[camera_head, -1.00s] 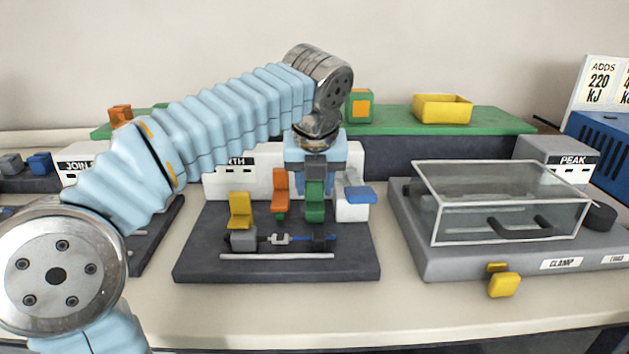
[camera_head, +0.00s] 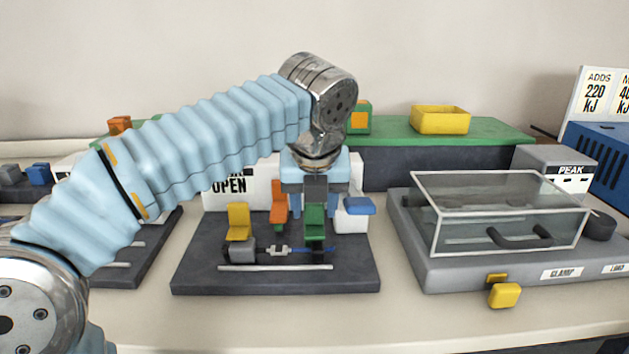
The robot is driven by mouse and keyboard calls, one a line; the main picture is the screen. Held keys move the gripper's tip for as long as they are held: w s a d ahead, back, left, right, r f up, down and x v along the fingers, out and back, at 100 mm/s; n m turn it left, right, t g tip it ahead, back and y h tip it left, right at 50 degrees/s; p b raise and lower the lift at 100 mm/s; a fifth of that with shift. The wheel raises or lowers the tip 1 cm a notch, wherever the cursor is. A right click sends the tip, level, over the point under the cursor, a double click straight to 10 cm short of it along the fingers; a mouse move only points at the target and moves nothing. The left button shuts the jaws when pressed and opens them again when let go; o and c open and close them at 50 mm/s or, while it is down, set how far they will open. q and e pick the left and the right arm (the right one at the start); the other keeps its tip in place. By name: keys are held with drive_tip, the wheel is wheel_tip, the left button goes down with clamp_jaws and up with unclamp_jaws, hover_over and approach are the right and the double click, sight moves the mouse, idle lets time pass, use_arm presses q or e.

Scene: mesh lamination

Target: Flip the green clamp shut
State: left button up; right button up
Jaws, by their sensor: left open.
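The green clamp (camera_head: 314,228) stands on the dark fixture plate (camera_head: 200,272), over the right end of a thin rod with a blue part. It has an upright back and a lower foot that leans toward me. My left gripper (camera_head: 315,206) is open and points down from above. Its two light blue fingers are apart, one to each side of the clamp's top. I cannot tell whether they touch it. My right gripper is not in view.
A yellow clamp (camera_head: 238,221) and an orange clamp (camera_head: 279,205) stand left of the green one. A blue lever (camera_head: 359,206) is close on the right. A white sign (camera_head: 229,186) behind reads OPEN. A glass-covered grey station (camera_head: 430,270) stands further right.

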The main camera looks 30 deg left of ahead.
use_arm(q)
drive_tip(key=p+v, duration=0.2)
drive_tip(key=v, duration=1.1)
